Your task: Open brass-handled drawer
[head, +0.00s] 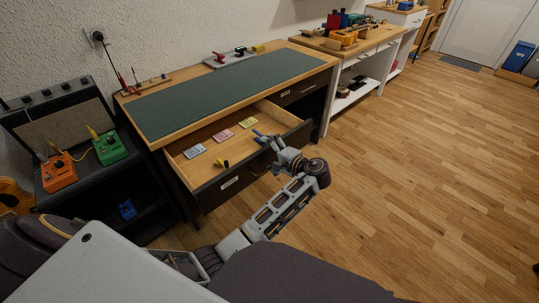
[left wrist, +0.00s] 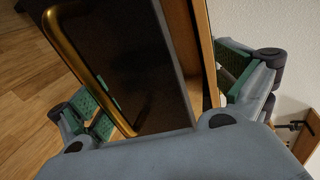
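A wide drawer (head: 205,180) of the workbench stands pulled out, its dark front facing the room. In the left wrist view a brass handle (left wrist: 82,72) runs along a dark panel (left wrist: 150,70) with a wooden edge. My left gripper (head: 268,141) is over the right part of the open drawer's front edge. In the left wrist view its green-padded fingers (left wrist: 168,95) are wide apart, on either side of the panel. Whether a finger touches the handle is unclear. The handle is mostly hidden by my arm in the head view. My right gripper is not in view.
Small cards (head: 222,135) lie inside the drawer. The workbench (head: 150,142) has a green mat (head: 220,90) on top. An amplifier (head: 60,120) and two pedals (head: 110,148) stand at the left. A second bench (head: 318,43) is beyond. The wooden floor (head: 430,150) at the right is clear.

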